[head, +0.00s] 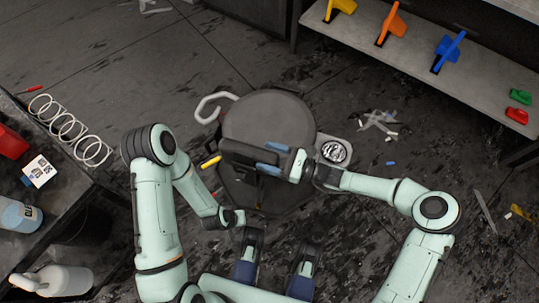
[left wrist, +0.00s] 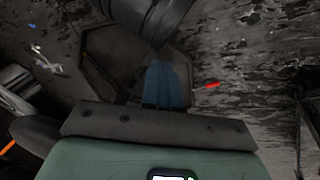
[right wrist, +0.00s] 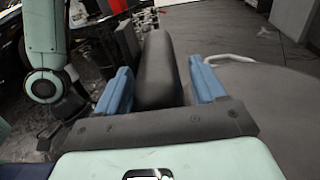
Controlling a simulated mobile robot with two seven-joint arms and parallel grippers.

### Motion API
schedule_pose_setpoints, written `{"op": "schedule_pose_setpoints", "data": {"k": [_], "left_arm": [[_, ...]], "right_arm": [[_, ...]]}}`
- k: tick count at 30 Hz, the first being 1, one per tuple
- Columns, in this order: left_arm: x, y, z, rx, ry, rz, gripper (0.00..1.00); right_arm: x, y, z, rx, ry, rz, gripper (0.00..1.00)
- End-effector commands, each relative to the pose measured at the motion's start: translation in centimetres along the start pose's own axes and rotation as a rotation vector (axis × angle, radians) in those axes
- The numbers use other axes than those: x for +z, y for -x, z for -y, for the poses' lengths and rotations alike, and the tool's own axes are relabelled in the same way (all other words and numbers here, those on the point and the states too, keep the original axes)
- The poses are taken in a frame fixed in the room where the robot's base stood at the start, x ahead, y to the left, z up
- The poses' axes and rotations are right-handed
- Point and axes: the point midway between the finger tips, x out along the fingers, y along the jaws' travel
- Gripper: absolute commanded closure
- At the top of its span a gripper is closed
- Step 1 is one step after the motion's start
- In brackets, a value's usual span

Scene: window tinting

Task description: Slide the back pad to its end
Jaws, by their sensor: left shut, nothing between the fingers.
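The back pad (head: 238,153) is a dark, thick upright pad at the near side of a round grey seat-like top (head: 268,115). In the right wrist view the pad (right wrist: 158,72) stands between the two blue fingers of my right gripper (right wrist: 162,88). The fingers are apart, one on each side, with narrow gaps visible; I cannot tell whether either touches it. In the head view my right gripper (head: 268,158) reaches the pad from the right. My left gripper (left wrist: 166,84) is shut and empty, low near the base; its fingers are hard to see in the head view.
A white curved handle (head: 212,106) sticks out left of the round top. A bench with bottles and a wire coil (head: 70,129) stands at the left. A shelf with coloured tools (head: 450,52) is at the upper right. Scraps (head: 378,122) lie on the dark floor.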

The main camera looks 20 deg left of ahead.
Motion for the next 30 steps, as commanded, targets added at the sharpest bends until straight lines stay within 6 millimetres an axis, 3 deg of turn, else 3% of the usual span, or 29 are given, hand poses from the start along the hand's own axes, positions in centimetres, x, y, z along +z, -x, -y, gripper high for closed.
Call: {"op": "schedule_pose_setpoints", "data": {"k": [8,13,24,30], "left_arm": [[0.0,0.0,0.0,0.000,0.000,0.001,1.00],[0.3,0.3,-0.1,0.001,-0.001,0.009,1.00],[2.1,1.7,-0.6,0.004,-0.005,0.064,1.00],[2.7,2.1,-0.7,0.005,-0.007,0.081,1.00]], "right_arm": [[-0.2,-0.1,-0.6,0.015,-0.003,-0.001,0.21],[-0.1,1.1,-0.6,0.012,-0.003,-0.001,0.21],[0.0,9.1,-0.3,0.007,-0.005,0.000,0.21],[-0.1,12.3,-0.2,0.005,-0.006,0.000,0.21]]}}
